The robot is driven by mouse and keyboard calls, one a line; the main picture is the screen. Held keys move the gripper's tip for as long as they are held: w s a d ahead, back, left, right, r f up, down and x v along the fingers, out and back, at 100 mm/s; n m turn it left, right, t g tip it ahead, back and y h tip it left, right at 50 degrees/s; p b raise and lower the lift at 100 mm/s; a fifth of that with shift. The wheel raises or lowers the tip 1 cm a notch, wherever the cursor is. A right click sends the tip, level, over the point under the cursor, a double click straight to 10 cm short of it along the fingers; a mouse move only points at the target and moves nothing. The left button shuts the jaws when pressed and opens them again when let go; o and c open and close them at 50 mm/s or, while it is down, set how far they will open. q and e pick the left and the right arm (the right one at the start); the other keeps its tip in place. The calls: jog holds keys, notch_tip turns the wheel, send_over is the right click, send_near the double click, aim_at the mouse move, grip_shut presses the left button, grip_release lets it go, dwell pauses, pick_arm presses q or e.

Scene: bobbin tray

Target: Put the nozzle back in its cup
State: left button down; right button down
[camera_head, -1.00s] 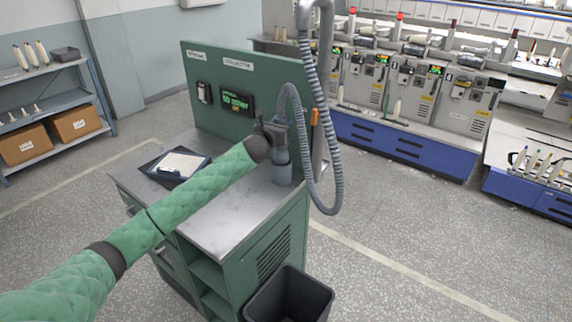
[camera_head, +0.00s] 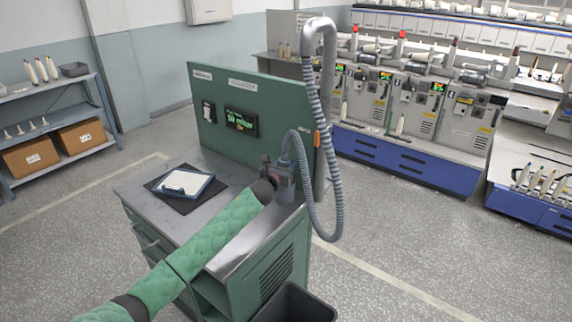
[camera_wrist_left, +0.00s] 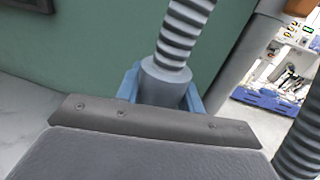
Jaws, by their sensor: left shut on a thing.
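My left gripper (camera_head: 281,172) is shut on the nozzle, a grey fitting on the end of a ribbed hose, over the right rear of the green workstation's top. The nozzle's grey collar (camera_wrist_left: 165,85) and hose (camera_wrist_left: 185,30) show in the left wrist view, with blue parts on both sides of the collar. The grey-blue cup (camera_head: 287,193) stands on the top by the back panel, directly below the gripper. The nozzle's lower end is hidden, so I cannot tell how deep it sits in the cup. My right gripper is out of view.
The hose (camera_head: 335,190) loops down from a grey pipe (camera_head: 322,40) beside the panel's right edge. A clipboard (camera_head: 186,182) lies on a dark mat on the left of the workstation top (camera_head: 225,240). A black bin (camera_head: 295,305) stands in front. The top's front middle is clear.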

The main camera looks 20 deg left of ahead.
pick_arm(q)
jog(key=shift+f, duration=0.1)
jog(key=c, duration=0.9)
grip_release()
jog(key=shift+c, duration=0.2)
jog(key=shift+o, duration=0.2)
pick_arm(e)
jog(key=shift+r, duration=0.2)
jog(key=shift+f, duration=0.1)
pick_arm(q)
jog(key=shift+s, duration=0.4)
jog(key=s, duration=0.1)
jog(key=s+b, duration=0.1)
jog(key=shift+s+a+f, duration=0.1)
jog(key=shift+s+a, duration=0.15)
jog(key=shift+s, duration=0.05)
jog(key=s+a+b, duration=0.1)
jog(key=s+b, duration=0.1)
jog(key=s, duration=0.6)
jog(key=shift+s+r+b, duration=0.25)
jog(key=shift+b, duration=0.1)
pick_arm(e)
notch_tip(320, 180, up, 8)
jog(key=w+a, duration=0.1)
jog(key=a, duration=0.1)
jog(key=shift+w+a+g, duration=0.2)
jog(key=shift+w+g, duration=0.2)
